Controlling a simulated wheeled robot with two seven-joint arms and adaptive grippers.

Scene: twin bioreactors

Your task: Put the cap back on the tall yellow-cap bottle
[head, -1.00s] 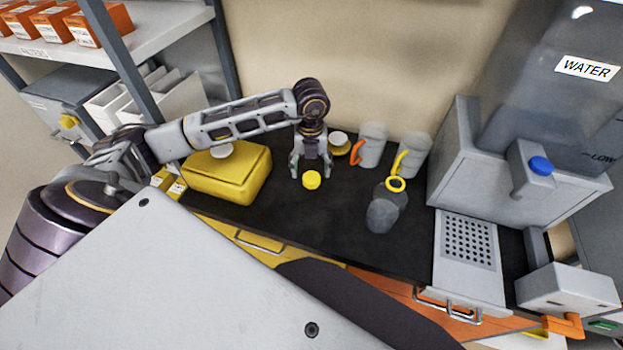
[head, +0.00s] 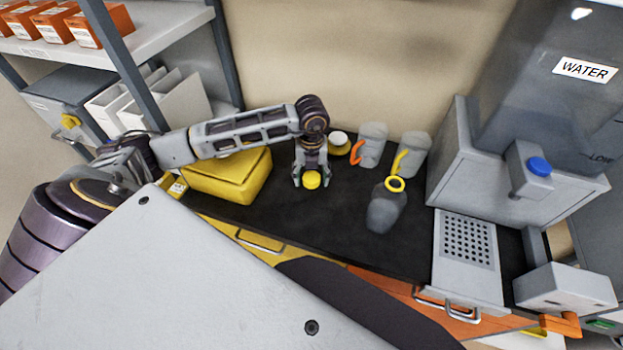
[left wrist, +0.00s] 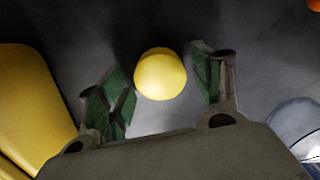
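The yellow cap (head: 311,180) lies on the dark bench top, apart from any bottle. My left gripper (head: 312,183) is open over it, one fingertip on each side. In the left wrist view the round cap (left wrist: 160,73) sits between the green finger pads, with a clear gap to the right pad and a small one to the left. A grey, see-through bottle (head: 385,212) with a yellow ring at its open neck (head: 395,184) stands to the right of the gripper, uncapped. My right gripper is not in view.
A yellow box (head: 230,175) stands left of the gripper. Behind the bottle are two clear mugs, one with an orange handle (head: 357,153), one with a yellow handle (head: 402,163). A white-lidded jar (head: 339,141) is behind the gripper. The water dispenser (head: 455,160) bounds the right; the front bench is clear.

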